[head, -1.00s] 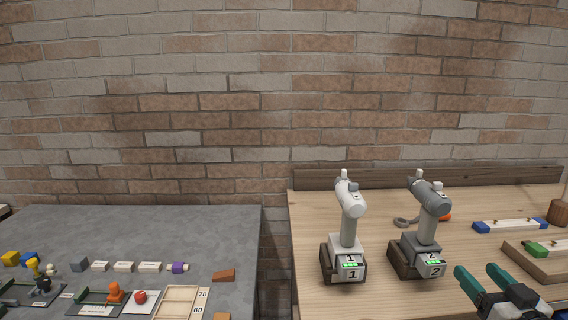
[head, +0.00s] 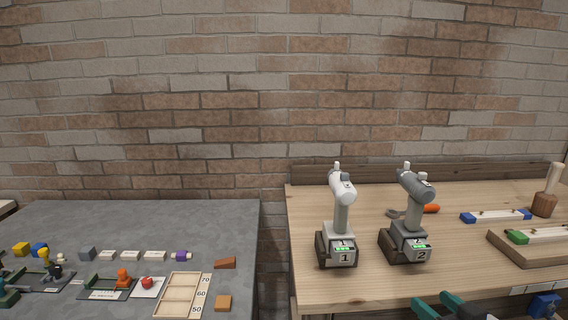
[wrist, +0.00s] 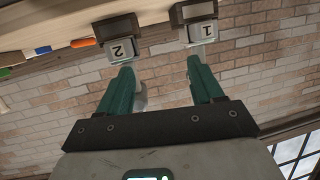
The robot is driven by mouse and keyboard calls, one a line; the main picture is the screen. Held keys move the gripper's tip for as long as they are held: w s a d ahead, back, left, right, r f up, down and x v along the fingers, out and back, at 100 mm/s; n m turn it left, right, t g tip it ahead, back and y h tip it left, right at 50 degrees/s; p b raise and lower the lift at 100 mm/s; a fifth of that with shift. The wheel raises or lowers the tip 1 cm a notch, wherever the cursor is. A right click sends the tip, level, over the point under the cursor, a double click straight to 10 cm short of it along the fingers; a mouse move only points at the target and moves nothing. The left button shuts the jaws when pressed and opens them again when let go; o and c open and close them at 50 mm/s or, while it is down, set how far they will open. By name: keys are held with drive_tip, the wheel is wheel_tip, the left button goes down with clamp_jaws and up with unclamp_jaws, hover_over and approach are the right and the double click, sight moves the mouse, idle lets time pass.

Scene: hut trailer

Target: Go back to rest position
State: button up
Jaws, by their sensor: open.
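My gripper (head: 437,306) shows at the bottom right of the head view, with its two green fingers partly cut off by the lower edge. In the wrist view my gripper (wrist: 163,80) has its fingers spread well apart with nothing between them. It is in front of the wooden table (head: 320,290). The white drill numbered 1 (head: 342,215) and the grey drill numbered 2 (head: 412,210) stand upright on that table, apart from the gripper.
A grey table (head: 150,225) at left holds small blocks and trays. A gap separates the tables. A brick wall (head: 250,90) stands behind.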

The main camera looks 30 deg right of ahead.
drive_tip(key=a+f+n+g+y, duration=0.2)
drive_tip(key=a+f+g+y, duration=0.25)
drive_tip(key=a+f, duration=0.75)
drive_tip(key=s+a+f+n+g+y, duration=0.1)
drive_tip(key=s+a+f+n+g, duration=0.1)
drive_tip(key=s+a+f+g, duration=0.6)
drive_tip(key=s+a, duration=0.2)
drive_tip(key=shift+a+f, duration=0.35)
drive_tip(key=shift+f, duration=0.05)
